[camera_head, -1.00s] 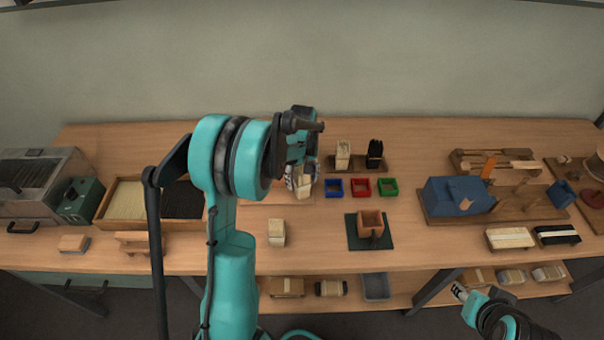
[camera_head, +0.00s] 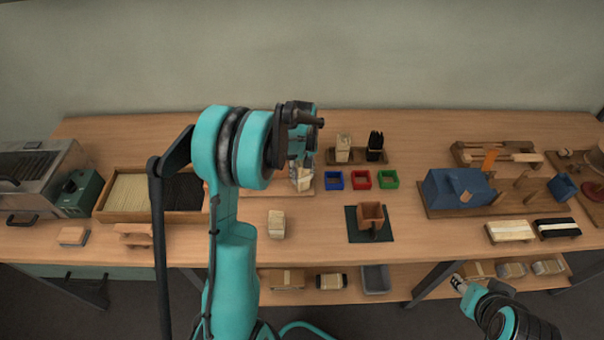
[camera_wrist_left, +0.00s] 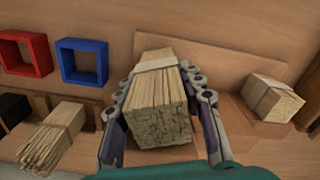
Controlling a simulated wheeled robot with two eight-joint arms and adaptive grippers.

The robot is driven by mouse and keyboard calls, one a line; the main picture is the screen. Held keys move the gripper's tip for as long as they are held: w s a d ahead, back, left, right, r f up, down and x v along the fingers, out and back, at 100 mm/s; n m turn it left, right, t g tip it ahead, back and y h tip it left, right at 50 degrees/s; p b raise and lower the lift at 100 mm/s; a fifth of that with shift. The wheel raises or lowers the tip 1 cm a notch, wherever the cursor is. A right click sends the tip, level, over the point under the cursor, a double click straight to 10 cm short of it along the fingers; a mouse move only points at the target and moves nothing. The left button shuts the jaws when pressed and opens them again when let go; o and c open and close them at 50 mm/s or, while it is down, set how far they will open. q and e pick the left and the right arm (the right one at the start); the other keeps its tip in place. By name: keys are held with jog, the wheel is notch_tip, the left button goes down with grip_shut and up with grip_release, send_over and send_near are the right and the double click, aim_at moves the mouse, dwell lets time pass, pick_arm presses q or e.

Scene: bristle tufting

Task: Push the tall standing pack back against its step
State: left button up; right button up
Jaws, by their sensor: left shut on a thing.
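The tall standing pack (camera_wrist_left: 160,100) is a banded bundle of pale sticks. In the left wrist view it is between the two fingers of my left gripper (camera_wrist_left: 165,110), which is shut on it. In the head view the pack (camera_head: 303,180) shows just below my left gripper (camera_head: 303,162), on a wooden board (camera_head: 265,190). The arm hides part of this spot. I cannot make out the step clearly or tell whether the pack touches it. My right gripper (camera_head: 459,284) is low at the table's front, away from the pack; its jaws are too small to read.
A holder with a pale bundle (camera_head: 343,148) and a black bundle (camera_head: 375,146) is behind. Blue (camera_head: 333,181), red (camera_head: 361,180) and green (camera_head: 388,180) frames are to the right.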

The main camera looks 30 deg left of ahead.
pick_arm(q)
jog(key=shift+w+a, duration=0.4)
jog(key=shift+w, duration=0.2)
jog(key=o, duration=1.3)
jog(key=shift+r, duration=0.1)
notch_tip(320, 180, up, 11)
jog(key=shift+s+f, duration=0.1)
jog(key=shift+f, duration=0.1)
jog(key=shift+s+r, duration=0.1)
jog(key=shift+r, duration=0.5)
